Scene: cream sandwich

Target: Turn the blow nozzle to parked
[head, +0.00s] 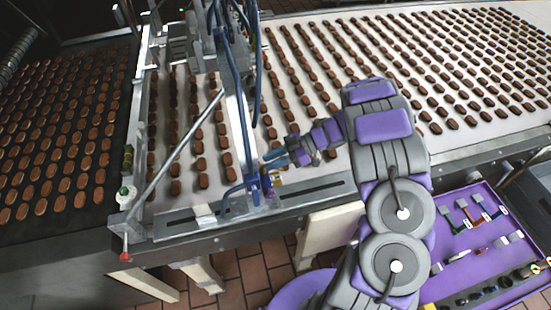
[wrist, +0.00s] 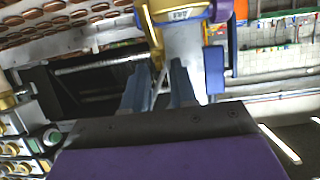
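The blow nozzle appears to be part of the small blue and brass fitting (head: 268,182) at the near edge of the conveyor, under the blue pipes. I cannot make out its handle or which way it is turned. My gripper (head: 270,160) reaches in from the right, close beside this fitting. In the wrist view, the two blue-grey fingers of my gripper (wrist: 159,68) stand apart with a visible gap. Just beyond their tips is a pale block with brass and blue parts (wrist: 185,40). I cannot tell whether the fingers touch it.
Rows of brown biscuits lie on the pale conveyor (head: 222,125) and on a dark belt (head: 100,215) at left. A metal frame with blue pipes (head: 237,100) rises over the conveyor. A slanted rod (head: 180,145) stands left. A purple tray (head: 445,205) with small parts lies at lower right.

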